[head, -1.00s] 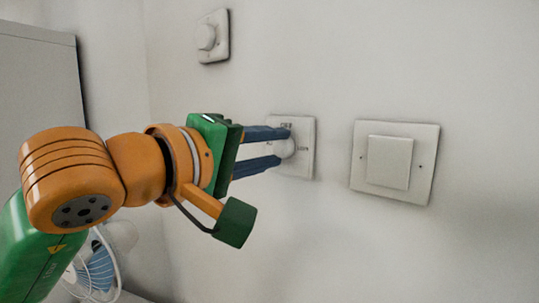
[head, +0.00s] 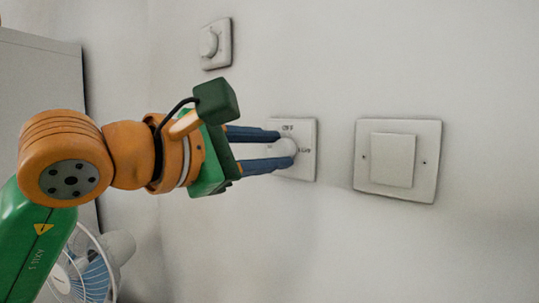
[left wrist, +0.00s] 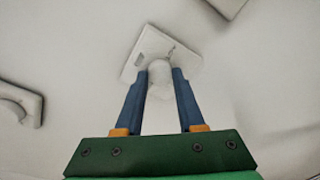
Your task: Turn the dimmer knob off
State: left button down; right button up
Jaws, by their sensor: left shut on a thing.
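The dimmer knob (head: 286,147) is a round white knob on a square white wall plate (head: 304,165) with small dark lettering, part of which reads like OFF and LOW. My left gripper (head: 281,149) reaches in from the left with its two blue fingers shut on the knob, one above and one below. In the left wrist view the knob (left wrist: 158,71) sits between the fingertips, with its plate (left wrist: 150,44) tilted behind it. The fingers hide part of the knob, and I cannot read its pointer. My right gripper is not in view.
A wide white rocker switch (head: 393,160) is on the wall to the right. Another plate with a round knob (head: 209,43) is up and to the left. A fan (head: 88,272) stands at the lower left, near a grey cabinet (head: 42,80). The wall between the plates is bare.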

pick_arm(q)
jog(key=n+b, duration=0.2)
jog(key=n, duration=0.4)
jog(key=shift+f+h, duration=0.1)
jog(key=shift+h, duration=0.3)
jog(key=n+b, duration=0.2)
jog(key=n, duration=0.3)
jog(key=shift+f+h, duration=0.1)
jog(key=shift+h, duration=0.2)
jog(key=shift+n+b, duration=0.35)
jog(key=shift+n, duration=0.65)
jog(key=shift+n+b, duration=0.4)
jog(key=shift+n, duration=0.6)
jog(key=shift+n+b, duration=0.3)
jog(key=shift+n, duration=0.5)
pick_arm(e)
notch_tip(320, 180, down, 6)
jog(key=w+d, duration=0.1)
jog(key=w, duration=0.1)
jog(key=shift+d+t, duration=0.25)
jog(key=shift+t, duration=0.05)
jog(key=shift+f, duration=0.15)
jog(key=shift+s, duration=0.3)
